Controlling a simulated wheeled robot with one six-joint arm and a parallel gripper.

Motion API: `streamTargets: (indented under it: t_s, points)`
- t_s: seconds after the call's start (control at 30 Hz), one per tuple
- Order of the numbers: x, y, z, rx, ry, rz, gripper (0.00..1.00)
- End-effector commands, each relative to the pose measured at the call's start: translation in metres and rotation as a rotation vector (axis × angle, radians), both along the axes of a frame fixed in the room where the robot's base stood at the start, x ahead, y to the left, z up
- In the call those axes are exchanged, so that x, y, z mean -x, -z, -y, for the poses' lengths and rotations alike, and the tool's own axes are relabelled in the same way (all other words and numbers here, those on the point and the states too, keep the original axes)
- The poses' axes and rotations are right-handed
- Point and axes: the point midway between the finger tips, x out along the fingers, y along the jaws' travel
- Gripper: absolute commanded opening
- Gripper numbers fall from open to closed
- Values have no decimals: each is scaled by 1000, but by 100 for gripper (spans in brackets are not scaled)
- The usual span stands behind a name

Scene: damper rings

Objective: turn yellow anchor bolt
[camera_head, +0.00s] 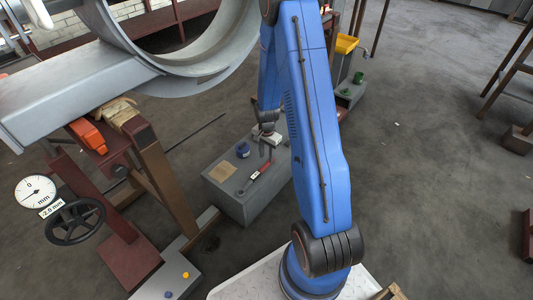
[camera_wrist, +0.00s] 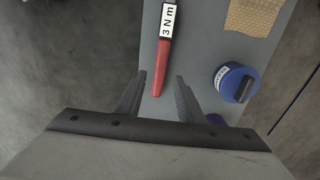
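A yellow anchor bolt (camera_head: 185,275) shows as a small yellow dot on a grey base plate at the lower left of the head view. A torque wrench (camera_head: 258,172) with a red handle lies on a grey box (camera_head: 235,207). In the wrist view, the wrench handle (camera_wrist: 161,66) lies between the fingertips, below a white "3 N m" label. My gripper (camera_head: 265,143) points down over the box near the handle end. Its fingers (camera_wrist: 160,76) are apart, with a gap on both sides of the handle. The height above the handle cannot be told.
A blue bolt (camera_head: 167,294) sits near the yellow one. A blue round object (camera_wrist: 235,82) and a tan patch (camera_wrist: 254,14) lie on the box, right of the wrench in the wrist view. A dial (camera_head: 36,190), handwheel (camera_head: 75,221) and support frame stand left.

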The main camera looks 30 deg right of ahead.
Motion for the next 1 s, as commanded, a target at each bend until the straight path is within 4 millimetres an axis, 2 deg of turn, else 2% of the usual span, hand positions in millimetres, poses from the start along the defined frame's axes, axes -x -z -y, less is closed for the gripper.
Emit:
streamTargets:
  t_s: [0.5, 0.7, 1.0]
  points:
    - [0, 47, 0, -1, -1, -1, 34]
    - [0, 56, 0, 0, -1, -1, 34]
    - [0, 58, 0, 1, -1, 0, 34]
